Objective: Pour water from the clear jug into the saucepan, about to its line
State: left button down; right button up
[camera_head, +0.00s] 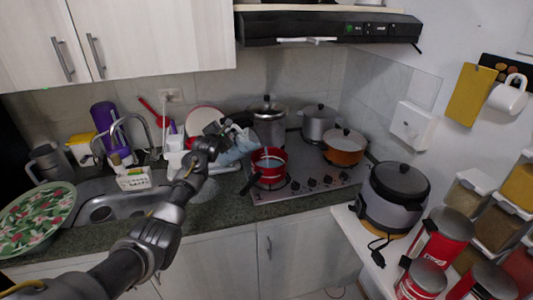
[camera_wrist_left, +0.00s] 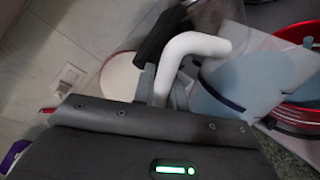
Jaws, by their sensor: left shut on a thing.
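My left gripper (camera_head: 221,130) is shut on the handle of the clear jug (camera_head: 232,153). The jug is tilted to the right, its mouth end toward the red saucepan (camera_head: 270,179), and holds bluish water. A thin pale streak above the pan looks like falling water. Pale blue water shows inside the pan; I cannot make out its line. In the left wrist view, the jug's white handle (camera_wrist_left: 190,46) is by a dark finger, the jug body (camera_wrist_left: 245,85) is tilted, and the red pan (camera_wrist_left: 302,116) is partly hidden behind it. My right gripper is out of view.
The saucepan stands on the hob (camera_head: 310,187), its dark handle pointing left. A tall steel pot (camera_head: 268,128), a grey pot (camera_head: 318,123) and an orange pot (camera_head: 343,148) stand close by. The range hood (camera_head: 300,28) hangs above.

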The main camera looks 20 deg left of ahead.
pick_arm(q)
jog(key=shift+w+d+r+p, duration=0.1)
jog(key=shift+d+r+p, duration=0.05)
jog(key=shift+r+p, duration=0.3)
dwell(0.6)
